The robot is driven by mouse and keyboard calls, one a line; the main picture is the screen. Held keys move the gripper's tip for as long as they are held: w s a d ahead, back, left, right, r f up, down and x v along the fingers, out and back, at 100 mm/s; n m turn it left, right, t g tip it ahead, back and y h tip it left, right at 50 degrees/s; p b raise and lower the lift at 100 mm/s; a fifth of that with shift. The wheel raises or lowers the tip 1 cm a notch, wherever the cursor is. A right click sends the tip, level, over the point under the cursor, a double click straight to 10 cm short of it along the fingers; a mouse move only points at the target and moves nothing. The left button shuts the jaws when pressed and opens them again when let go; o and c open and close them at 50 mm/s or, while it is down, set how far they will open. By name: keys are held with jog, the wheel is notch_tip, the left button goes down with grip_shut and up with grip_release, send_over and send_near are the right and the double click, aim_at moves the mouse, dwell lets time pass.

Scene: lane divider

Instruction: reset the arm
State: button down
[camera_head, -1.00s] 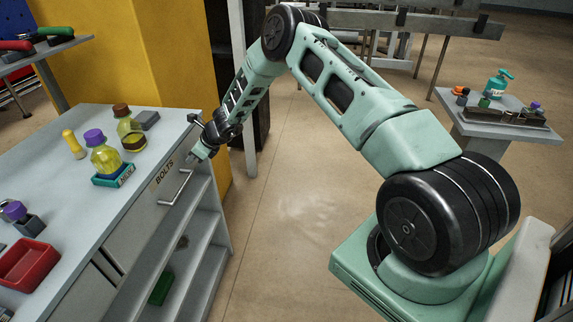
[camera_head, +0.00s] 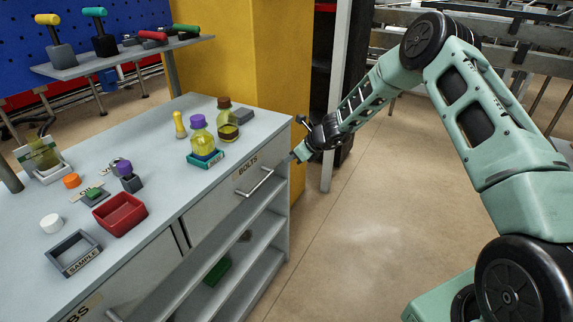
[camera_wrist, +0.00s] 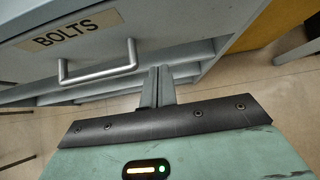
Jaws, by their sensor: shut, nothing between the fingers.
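My mint-green arm reaches from the lower right across the head view. My gripper (camera_head: 299,154) is at its end, near the front right corner of the grey cabinet (camera_head: 262,123). The gripper is shut and empty. In the wrist view my gripper (camera_wrist: 158,86) shows its two fingers together, just right of the metal handle (camera_wrist: 98,68) of the drawer labelled BOLTS (camera_wrist: 77,31). The fingers appear apart from the handle. The drawer (camera_head: 226,191) looks closed.
On the cabinet top stand a yellow bottle with a purple cap (camera_head: 202,136), a brown-capped bottle (camera_head: 228,120), a red tray (camera_head: 120,214) and a SAMPLE tray (camera_head: 73,254). Open shelves (camera_head: 262,235) lie below the drawer. The floor (camera_head: 365,235) beside the cabinet is clear.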

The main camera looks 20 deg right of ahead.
jog(key=v, duration=0.7)
jog(key=s+a+r+n+g, duration=0.3)
jog(key=s+a+r+n, duration=0.2)
jog(key=s+a+n, duration=0.5)
jog(key=s+a+r+n+g, duration=0.2)
jog(key=s+a+r+n, duration=0.55)
jog(key=a, duration=0.55)
jog(key=s+d+n+g+h, duration=0.1)
jog(key=s+n+h, duration=0.1)
jog(key=s+n, duration=0.7)
jog(key=s+d+r+n+g+h, duration=0.1)
jog(key=s+n+h, duration=0.2)
jog(key=s+n, duration=0.6)
jog(key=s+b, duration=0.1)
jog(key=s, duration=0.9)
jog(key=shift+d+r, duration=0.2)
jog(key=shift+d, duration=0.2)
jog(key=shift+n, duration=0.25)
